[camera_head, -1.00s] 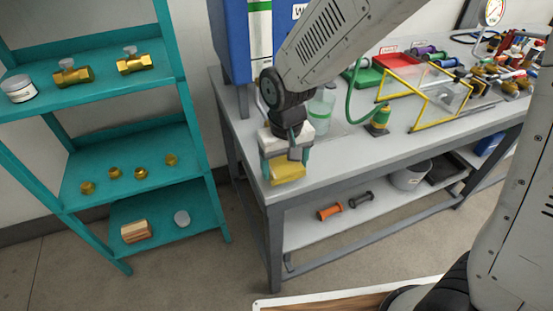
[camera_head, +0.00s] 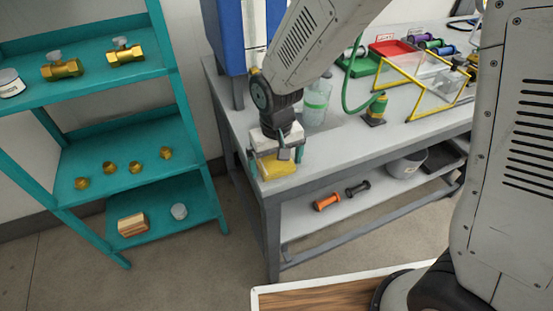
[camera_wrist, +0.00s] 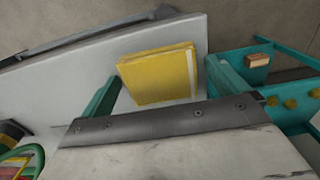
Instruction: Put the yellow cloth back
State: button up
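The yellow cloth (camera_head: 277,168) is a folded block at the near left corner of the grey workbench top (camera_head: 348,146). In the wrist view the cloth (camera_wrist: 157,76) lies flat, beyond my fingertips and between them. My gripper (camera_head: 277,156) is directly over the cloth, pointing down. Its teal fingers are spread wide, one on each side. In the wrist view my gripper (camera_wrist: 168,88) shows a gap at the left finger; the right finger is close to the cloth's edge, and contact there cannot be told.
A teal shelf rack (camera_head: 135,168) with brass fittings stands left of the bench. A clear bottle (camera_head: 316,101) stands behind my gripper, with a green-hosed fitting (camera_head: 375,110) to its right. A yellow-framed clear guard (camera_head: 428,84) stands farther right. Floor shows between rack and bench.

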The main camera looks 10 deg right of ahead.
aim_at(276, 162)
notch_tip(276, 162, up, 12)
jog(key=s+d+r+m, duration=0.1)
jog(key=s+d+r, duration=0.25)
jog(key=d, duration=0.25)
jog(key=s+d+r+m, duration=0.1)
jog(key=s+d+r, duration=0.25)
jog(key=d, duration=0.25)
jog(key=s+d+r+m+t, duration=0.1)
jog(key=s+d+r, duration=0.1)
jog(key=s+d, duration=0.6)
jog(key=shift+s+d+r, duration=0.35)
jog(key=shift+s+r, duration=0.05)
jog(key=shift+s, duration=1.85)
